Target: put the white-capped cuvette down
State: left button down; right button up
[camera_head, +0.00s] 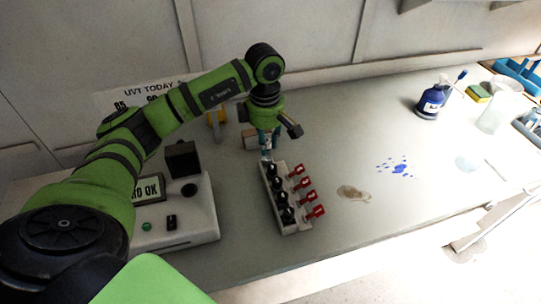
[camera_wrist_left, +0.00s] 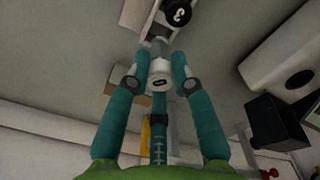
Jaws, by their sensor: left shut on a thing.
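My left gripper (camera_head: 266,147) points down at the far end of a white rack (camera_head: 297,228). In the left wrist view its teal fingers (camera_wrist_left: 159,60) are closed around the white-capped cuvette, whose white cap (camera_wrist_left: 161,72) shows between them. In the head view the gripper mostly hides this cuvette. The cuvette's lower end is near the rack; I cannot tell whether it sits in a slot. The rack holds several black-capped pieces (camera_head: 283,197) in a row, and one black cap marked 3 (camera_wrist_left: 178,12) shows beyond the fingertips. My right gripper is not in view.
Red tags (camera_head: 309,196) stick out from the rack's right side. A white instrument (camera_head: 200,220) with a display and black holder stands left, partly behind my arm. A blue bottle (camera_head: 430,102) and beaker (camera_head: 495,115) stand back right. Blue spots (camera_head: 396,168) and a brown stain (camera_head: 352,193) mark the open table.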

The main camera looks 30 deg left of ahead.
pick_arm(q)
jog(key=shift+f, duration=0.4)
notch_tip(320, 180, down, 3)
jog(key=shift+w+f+p, duration=0.1)
jog(key=shift+f+p, duration=0.05)
jog(key=shift+p, duration=0.55)
jog(key=shift+f, duration=0.4)
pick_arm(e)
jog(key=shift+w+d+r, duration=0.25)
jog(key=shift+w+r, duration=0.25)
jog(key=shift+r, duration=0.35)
pick_arm(q)
jog(key=shift+f, duration=0.15)
jog(key=c, duration=1.1)
grip_release()
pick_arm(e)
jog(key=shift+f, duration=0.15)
